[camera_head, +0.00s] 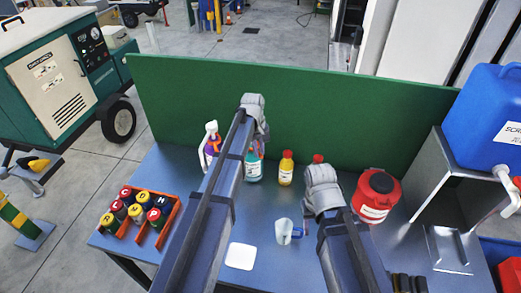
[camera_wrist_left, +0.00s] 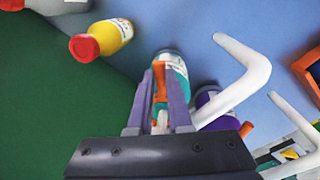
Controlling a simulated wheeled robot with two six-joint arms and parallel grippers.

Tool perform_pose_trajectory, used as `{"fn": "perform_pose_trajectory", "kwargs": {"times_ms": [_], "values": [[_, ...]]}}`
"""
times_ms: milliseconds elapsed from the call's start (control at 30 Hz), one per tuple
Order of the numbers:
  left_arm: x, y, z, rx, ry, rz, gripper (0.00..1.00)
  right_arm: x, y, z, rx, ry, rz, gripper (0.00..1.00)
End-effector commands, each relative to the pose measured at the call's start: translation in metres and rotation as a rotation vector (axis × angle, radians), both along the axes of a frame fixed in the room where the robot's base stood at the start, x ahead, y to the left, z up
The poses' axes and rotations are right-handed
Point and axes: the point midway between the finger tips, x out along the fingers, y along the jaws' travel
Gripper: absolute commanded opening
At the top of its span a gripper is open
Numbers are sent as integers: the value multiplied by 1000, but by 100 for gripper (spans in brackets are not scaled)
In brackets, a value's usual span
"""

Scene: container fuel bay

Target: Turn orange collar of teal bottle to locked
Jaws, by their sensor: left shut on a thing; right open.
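The teal bottle (camera_head: 255,171) stands upright on the blue table, close to the green panel. It also shows in the left wrist view (camera_wrist_left: 174,64), where its orange collar (camera_wrist_left: 159,84) sits between the purple fingers. My left gripper (camera_wrist_left: 160,88) is shut on that collar. In the head view the left arm (camera_head: 222,180) reaches over the table and its wrist hides the bottle's top and most of the collar. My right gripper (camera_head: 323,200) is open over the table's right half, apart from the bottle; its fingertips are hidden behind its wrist.
A white-and-purple bottle (camera_head: 211,138) with bent white spouts (camera_wrist_left: 240,75) stands close left of the teal one. A yellow bottle (camera_head: 286,172) stands right. A red can (camera_head: 378,192), clear jug (camera_head: 284,231), white square (camera_head: 240,256) and orange crate (camera_head: 166,232) are around. The green panel (camera_head: 330,125) blocks the back.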

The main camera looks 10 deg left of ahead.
Motion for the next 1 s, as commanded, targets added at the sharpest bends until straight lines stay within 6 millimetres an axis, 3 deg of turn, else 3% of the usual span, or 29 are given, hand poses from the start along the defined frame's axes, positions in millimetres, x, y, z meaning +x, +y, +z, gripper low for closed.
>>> {"fn": "perform_pose_trajectory", "kwargs": {"times_ms": [500, 533, 767, 1000], "values": [[-1, 1, 0, -1, 1, -17, 0, 0, 0, 0, 0, 0, 0, 50], [-1, 1, 0, -1, 1, -17, 20, 0, 0, 0, 0, 0, 0, 50], [-1, 1, 0, 0, 0, -17, 46, 0, 0, 0, 0, 0, 0, 50], [-1, 1, 0, 0, 1, -16, 47, 0, 0, 0, 0, 0, 0, 50]]}}
